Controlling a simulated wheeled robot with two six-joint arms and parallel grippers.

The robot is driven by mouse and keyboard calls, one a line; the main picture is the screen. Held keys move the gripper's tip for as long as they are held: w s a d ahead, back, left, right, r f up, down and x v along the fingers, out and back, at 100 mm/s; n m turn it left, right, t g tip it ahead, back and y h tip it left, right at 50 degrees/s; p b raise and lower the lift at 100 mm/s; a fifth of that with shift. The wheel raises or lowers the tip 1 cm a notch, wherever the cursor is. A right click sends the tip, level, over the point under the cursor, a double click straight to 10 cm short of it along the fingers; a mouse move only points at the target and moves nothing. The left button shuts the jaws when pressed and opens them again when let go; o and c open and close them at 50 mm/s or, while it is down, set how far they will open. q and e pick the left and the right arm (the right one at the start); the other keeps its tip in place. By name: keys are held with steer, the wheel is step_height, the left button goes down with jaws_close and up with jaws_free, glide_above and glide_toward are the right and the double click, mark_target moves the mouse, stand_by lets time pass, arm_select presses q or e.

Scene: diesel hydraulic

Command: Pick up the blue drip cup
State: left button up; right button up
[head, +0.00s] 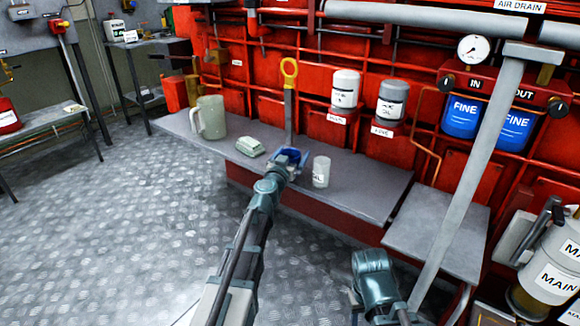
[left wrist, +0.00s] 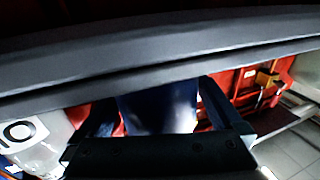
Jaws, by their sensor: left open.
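The blue drip cup (head: 289,154) is on the grey bench in the head view, mostly hidden by my left gripper (head: 287,160). In the left wrist view the dark blue cup (left wrist: 160,112) shows between the two fingers of my left gripper (left wrist: 158,118). The jaws are open around it, and I cannot tell whether either finger touches it. A dark bar crosses the top of that view and hides part of the scene. Part of my right arm shows at the bottom of the head view, but its gripper does not.
A white labelled cup (head: 321,172) stands just right of the left gripper. A yellow-handled upright tool (head: 289,85) stands behind. Red machinery closes off the back.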

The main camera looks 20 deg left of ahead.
arm_select(q)
steer(key=c, duration=1.2)
steer(key=shift+r+p, duration=0.45)
step_height(320, 180, up, 3)
steer(key=p, duration=0.3)
steer(key=s+d, duration=0.3)
steer(key=s, duration=0.1)
steer(key=s+d, duration=0.3)
steer(key=s, duration=0.1)
steer(key=s+d+r+p, duration=0.1)
steer(key=s+d, duration=0.3)
steer(key=shift+s+d, duration=0.1)
steer(key=shift+s, duration=0.2)
